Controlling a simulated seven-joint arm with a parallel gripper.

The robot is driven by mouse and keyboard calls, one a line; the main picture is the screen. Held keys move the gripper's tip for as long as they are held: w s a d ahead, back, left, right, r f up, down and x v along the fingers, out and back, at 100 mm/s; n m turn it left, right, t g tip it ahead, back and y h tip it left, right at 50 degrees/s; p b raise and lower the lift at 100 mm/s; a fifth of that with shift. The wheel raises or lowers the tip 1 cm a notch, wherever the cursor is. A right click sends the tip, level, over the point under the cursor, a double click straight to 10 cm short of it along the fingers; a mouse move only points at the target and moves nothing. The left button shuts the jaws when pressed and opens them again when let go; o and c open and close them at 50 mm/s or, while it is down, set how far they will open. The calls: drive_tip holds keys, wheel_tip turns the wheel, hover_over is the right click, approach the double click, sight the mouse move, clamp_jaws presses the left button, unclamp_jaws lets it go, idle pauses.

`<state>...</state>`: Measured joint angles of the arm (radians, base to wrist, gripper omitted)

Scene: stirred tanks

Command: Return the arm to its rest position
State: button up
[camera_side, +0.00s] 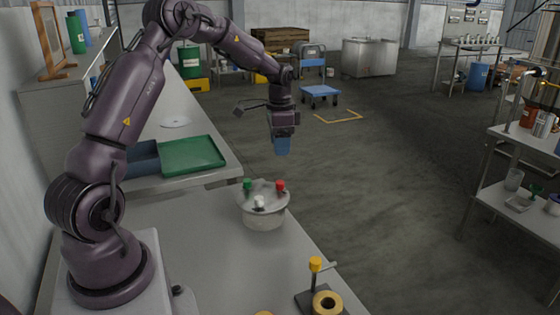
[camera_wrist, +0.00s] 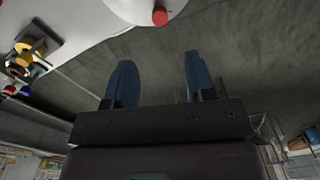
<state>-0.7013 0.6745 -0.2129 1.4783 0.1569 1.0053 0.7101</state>
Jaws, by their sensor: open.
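My gripper (camera_side: 282,145) hangs from the raised arm, pointing down, above and beyond the stirred tank. In the wrist view my gripper (camera_wrist: 158,82) shows two blue fingers spread apart with nothing between them. The tank (camera_side: 263,212) is a pale round vessel on the grey bench, with a green knob (camera_side: 247,184), a red knob (camera_side: 280,185) and a white knob (camera_side: 259,201) on its lid. The tank's edge and the red knob (camera_wrist: 160,16) also show at the top of the wrist view. My gripper is clear of the tank.
A green tray (camera_side: 192,155) lies on the bench behind the tank. A stand with a yellow knob (camera_side: 315,264) and a yellow ring (camera_side: 327,303) are near the front edge. A metal shelf (camera_side: 515,165) stands at the right. The floor between is open.

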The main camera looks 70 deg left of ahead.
drive_tip(key=shift+r, duration=0.8)
drive_tip(key=s+d+r+n+t, duration=0.1)
drive_tip(key=s+d+r+t, duration=0.1)
drive_tip(key=s+d+r, duration=0.2)
drive_tip(key=s+d+r+n+t, duration=0.1)
drive_tip(key=s+d+r, duration=0.4)
drive_tip(key=s+d, duration=0.4)
drive_tip(key=s+d+r+n+t, duration=0.1)
drive_tip(key=s+d+r+t, duration=0.1)
drive_tip(key=s+d+r, duration=0.2)
drive_tip(key=s+d, duration=0.3)
drive_tip(key=d, duration=0.5)
drive_tip(key=shift+s+r+t, duration=0.3)
drive_tip(key=shift+f, duration=0.1)
